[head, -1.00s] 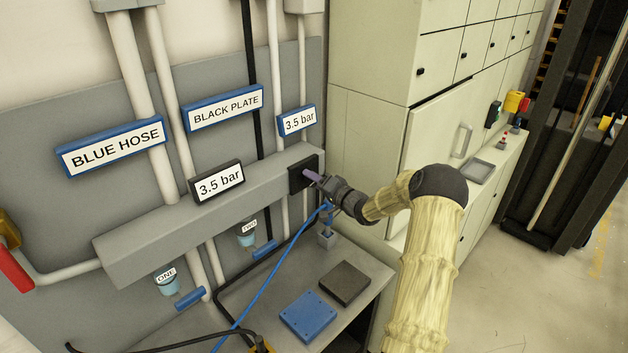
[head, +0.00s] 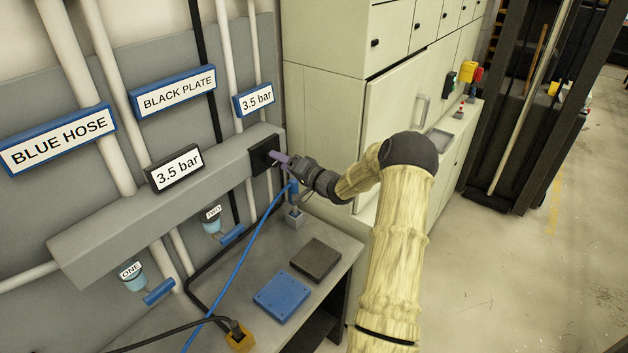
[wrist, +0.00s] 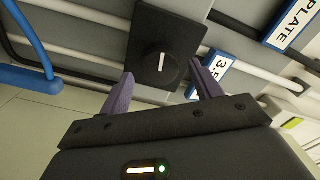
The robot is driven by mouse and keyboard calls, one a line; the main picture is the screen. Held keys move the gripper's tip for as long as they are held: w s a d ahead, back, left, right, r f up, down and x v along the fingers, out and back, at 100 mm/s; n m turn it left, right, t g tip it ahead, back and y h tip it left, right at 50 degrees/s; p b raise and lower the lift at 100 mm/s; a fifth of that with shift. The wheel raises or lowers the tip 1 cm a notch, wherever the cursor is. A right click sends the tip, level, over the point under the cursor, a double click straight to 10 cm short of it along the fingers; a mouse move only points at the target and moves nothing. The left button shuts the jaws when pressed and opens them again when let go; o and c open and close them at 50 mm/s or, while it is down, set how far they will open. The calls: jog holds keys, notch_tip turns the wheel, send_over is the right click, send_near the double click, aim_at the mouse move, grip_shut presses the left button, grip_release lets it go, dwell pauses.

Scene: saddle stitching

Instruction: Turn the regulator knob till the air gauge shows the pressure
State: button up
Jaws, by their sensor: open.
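The regulator knob (wrist: 160,64) is a round black dial with a white mark, on a square black plate (wrist: 178,36). In the head view the plate (head: 262,156) sits at the right end of the grey wall rail. My gripper (wrist: 162,82) is open. Its two purple fingers stand on either side of the knob in the wrist view, with visible gaps. In the head view my gripper (head: 280,158) is right at the plate and hides the knob. A black-framed panel (head: 175,168) on the rail reads 3.5 bar. A blue-framed sign (head: 254,99) also reads 3.5 bar.
Below the rail, a bench holds a blue plate (head: 281,297) and a black plate (head: 315,259). A blue hose (head: 240,262) runs over it. White pipes and the signs BLUE HOSE (head: 58,140) and BLACK PLATE (head: 173,92) are on the wall. A cabinet (head: 325,130) stands behind my arm.

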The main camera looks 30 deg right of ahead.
jog(key=b+v, duration=0.4)
jog(key=v, duration=1)
jog(key=shift+s+b, duration=0.3)
jog(key=shift+b, duration=0.1)
jog(key=shift+w, duration=0.1)
jog(key=w+a+f+n+g+h, duration=0.1)
jog(key=a+f+n+g+h, duration=0.35)
jog(key=a, duration=0.65)
jog(key=s+a+f+n+g+h, duration=0.1)
jog(key=s+a+g, duration=0.4)
jog(key=s+a, duration=0.3)
jog(key=s+a+f+n+g+b, duration=0.1)
jog(key=s+a+g, duration=0.4)
jog(key=s, duration=0.8)
jog(key=a+n, duration=0.1)
jog(key=a, duration=0.1)
jog(key=shift+s+a+f+h, duration=0.25)
jog(key=shift+s+a+h, duration=0.05)
jog(key=shift+a+h, duration=0.1)
